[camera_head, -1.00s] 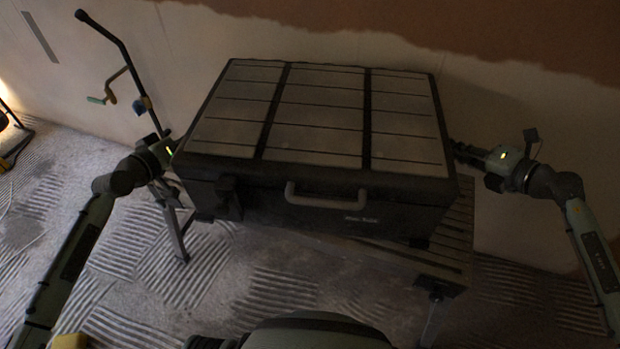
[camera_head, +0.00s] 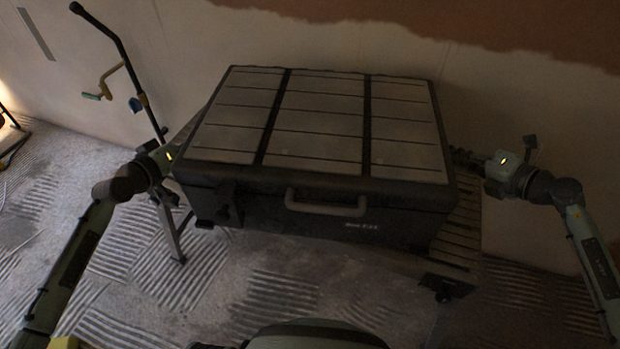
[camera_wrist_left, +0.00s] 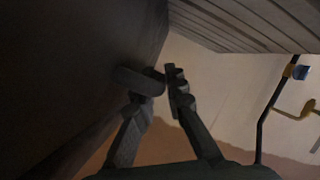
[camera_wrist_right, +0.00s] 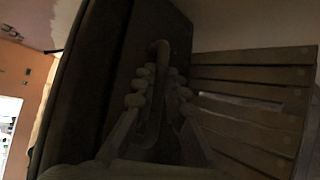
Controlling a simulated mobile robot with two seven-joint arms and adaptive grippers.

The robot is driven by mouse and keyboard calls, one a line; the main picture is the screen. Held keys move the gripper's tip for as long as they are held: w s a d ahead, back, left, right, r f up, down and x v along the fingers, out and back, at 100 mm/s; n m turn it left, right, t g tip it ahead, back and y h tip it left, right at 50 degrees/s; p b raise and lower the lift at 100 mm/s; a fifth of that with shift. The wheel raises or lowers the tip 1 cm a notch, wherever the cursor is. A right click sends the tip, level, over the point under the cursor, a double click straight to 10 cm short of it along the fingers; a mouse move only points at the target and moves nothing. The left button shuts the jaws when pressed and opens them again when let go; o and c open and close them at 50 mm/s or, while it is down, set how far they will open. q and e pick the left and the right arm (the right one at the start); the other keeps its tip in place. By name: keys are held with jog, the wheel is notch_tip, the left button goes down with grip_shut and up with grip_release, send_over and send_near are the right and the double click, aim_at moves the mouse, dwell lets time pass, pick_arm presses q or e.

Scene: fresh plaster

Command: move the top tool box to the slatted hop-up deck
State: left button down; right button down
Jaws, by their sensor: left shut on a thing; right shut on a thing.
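The tool box (camera_head: 330,210) is a large dark case with a grey panelled lid and a front handle. In the head view it hangs or rests over the slatted hop-up deck (camera_head: 465,235); whether they touch is hidden. My left gripper (camera_head: 172,150) is at its left side; in the left wrist view the fingers (camera_wrist_left: 160,80) are closed on a side handle (camera_wrist_left: 140,80). My right gripper (camera_head: 462,155) is at its right side; in the right wrist view the fingers (camera_wrist_right: 158,85) are closed around the other side handle (camera_wrist_right: 160,50). The box looks about level.
The deck's leg (camera_head: 172,235) stands on the ridged floor. The plastered wall (camera_head: 500,90) is close behind the box. Open floor (camera_head: 270,295) lies in front.

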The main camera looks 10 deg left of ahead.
pick_arm(q)
jog(key=c, duration=2)
grip_release()
jog(key=shift+f, duration=0.2)
pick_arm(e)
jog(key=c, duration=2)
grip_release()
jog(key=shift+f, duration=0.2)
pick_arm(q)
jog(key=o, duration=0.4)
jog(key=shift+r, duration=0.1)
pick_arm(e)
jog(key=o, duration=0.4)
jog(key=shift+r, duration=0.1)
pick_arm(q)
jog(key=v, duration=1.2)
pick_arm(e)
jog(key=v, duration=1.2)
pick_arm(q)
jog(key=shift+s, duration=0.1)
pick_arm(e)
jog(key=shift+s, duration=0.1)
